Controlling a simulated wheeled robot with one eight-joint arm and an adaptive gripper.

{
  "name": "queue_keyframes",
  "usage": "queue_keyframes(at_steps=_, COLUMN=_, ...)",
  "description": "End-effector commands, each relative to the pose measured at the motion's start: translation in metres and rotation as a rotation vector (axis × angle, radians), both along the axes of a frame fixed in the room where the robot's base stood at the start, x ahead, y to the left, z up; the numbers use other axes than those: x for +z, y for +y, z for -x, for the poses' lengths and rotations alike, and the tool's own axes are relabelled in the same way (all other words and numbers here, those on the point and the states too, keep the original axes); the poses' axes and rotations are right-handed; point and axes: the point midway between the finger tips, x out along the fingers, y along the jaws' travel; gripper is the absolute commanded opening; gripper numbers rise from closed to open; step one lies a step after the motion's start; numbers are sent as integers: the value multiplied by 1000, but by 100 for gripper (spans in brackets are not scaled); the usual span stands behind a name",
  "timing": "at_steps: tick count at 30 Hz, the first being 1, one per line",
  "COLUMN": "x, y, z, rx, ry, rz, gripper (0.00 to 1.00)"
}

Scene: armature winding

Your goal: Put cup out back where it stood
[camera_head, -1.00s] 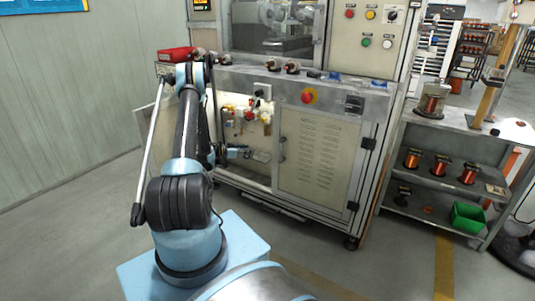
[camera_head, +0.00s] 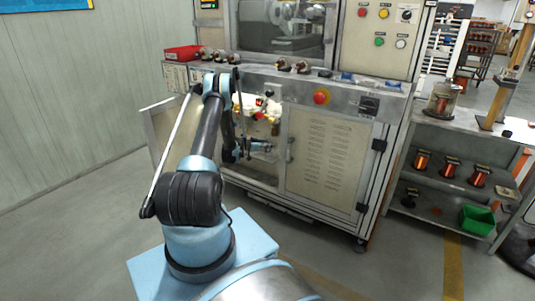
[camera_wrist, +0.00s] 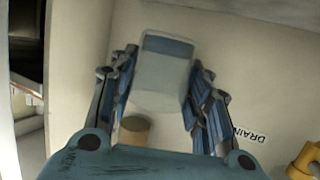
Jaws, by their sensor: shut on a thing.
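The cup (camera_wrist: 162,75) is pale and translucent with a grey-blue band at its upper end in the wrist view. My gripper (camera_wrist: 163,82) has a finger on each side of it and is shut on it. In the head view my gripper (camera_head: 262,147) is at the open lower cabinet of the machine; the cup cannot be made out there. A "DRAIN" label (camera_wrist: 250,134) is on the pale surface right of the fingers. A short tan cylinder (camera_wrist: 135,130) shows below the cup, partly hidden by my gripper.
The cabinet's open door (camera_head: 168,133) stands left of my arm, and a closed vented panel (camera_head: 322,150) is on the right. A yellow part (camera_wrist: 306,160) is at the wrist view's lower right. Coloured fittings (camera_head: 262,110) sit in the cabinet. Shelves (camera_head: 450,185) stand farther right.

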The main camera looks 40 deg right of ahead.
Motion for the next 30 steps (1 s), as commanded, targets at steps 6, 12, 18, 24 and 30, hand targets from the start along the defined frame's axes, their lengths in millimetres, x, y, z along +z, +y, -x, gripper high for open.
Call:
queue_keyframes(at_steps=6, x=-13, y=1, z=0, rx=0, ry=0, rz=0, gripper=23)
queue_keyframes(at_steps=12, x=-37, y=-2, z=1, rx=-2, ry=1, rz=0, gripper=23)
queue_keyframes(at_steps=18, x=-42, y=-6, z=2, rx=-3, ry=0, rz=0, gripper=23)
queue_keyframes(at_steps=24, x=-43, y=-8, z=3, rx=-5, ry=1, rz=0, gripper=23)
queue_keyframes(at_steps=30, x=-43, y=-8, z=4, rx=-6, ry=0, rz=0, gripper=64)
